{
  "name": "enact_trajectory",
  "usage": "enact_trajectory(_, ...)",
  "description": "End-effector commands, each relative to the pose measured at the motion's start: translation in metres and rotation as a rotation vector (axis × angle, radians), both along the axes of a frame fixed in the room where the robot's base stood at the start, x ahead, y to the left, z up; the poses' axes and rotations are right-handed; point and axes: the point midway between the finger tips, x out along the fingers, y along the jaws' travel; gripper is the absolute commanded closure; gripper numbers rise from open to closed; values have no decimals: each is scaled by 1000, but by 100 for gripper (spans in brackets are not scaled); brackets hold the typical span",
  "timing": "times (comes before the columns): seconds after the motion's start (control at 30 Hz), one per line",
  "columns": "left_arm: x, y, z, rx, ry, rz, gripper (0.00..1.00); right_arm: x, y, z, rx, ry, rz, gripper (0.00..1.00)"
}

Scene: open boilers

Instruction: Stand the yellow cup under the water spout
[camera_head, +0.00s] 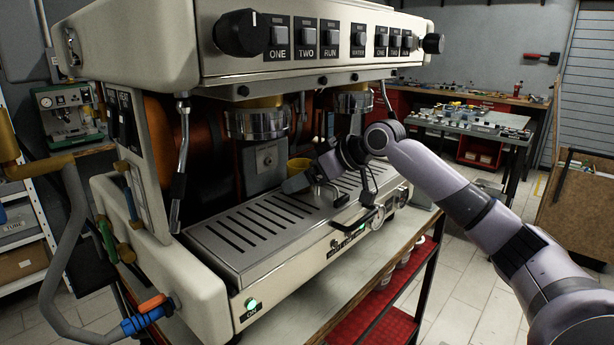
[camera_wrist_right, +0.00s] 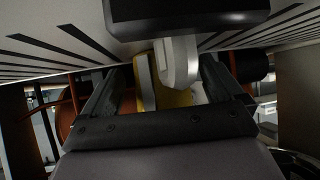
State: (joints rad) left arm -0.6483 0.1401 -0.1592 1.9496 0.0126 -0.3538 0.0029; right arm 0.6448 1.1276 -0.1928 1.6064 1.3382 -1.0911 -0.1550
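The yellow cup (camera_head: 299,167) stands at the back of the slotted drip tray, below and between the two group heads, partly hidden by my right gripper (camera_head: 310,178). In the right wrist view a yellow surface, which looks like the cup (camera_wrist_right: 176,97), shows between dark gripper parts (camera_wrist_right: 160,90), with a pale grey piece in front of it. I cannot tell whether the fingers grip the cup or only stand beside it. A thin pipe between the group heads, perhaps the water spout (camera_head: 303,104), hangs above the cup area. My left gripper is out of view.
The drip tray (camera_head: 235,257) is bare at its front left. The left group head (camera_head: 256,122) and right group head (camera_head: 354,101) hang low over the tray. Steam wands (camera_head: 182,150) stand at the machine's sides. A front handle (camera_head: 357,222) lies below my right wrist.

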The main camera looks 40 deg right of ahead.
Motion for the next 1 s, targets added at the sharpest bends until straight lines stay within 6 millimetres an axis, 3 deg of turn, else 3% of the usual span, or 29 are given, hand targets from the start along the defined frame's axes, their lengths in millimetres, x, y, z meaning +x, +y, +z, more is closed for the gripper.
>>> enact_trajectory(0.23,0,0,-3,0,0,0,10,-5,-2,3,-2,-1,-1,6)
enact_trajectory(0.7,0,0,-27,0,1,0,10,-53,-16,35,-2,0,-1,6)
enact_trajectory(1.0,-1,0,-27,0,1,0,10,-57,-16,41,1,0,1,6)
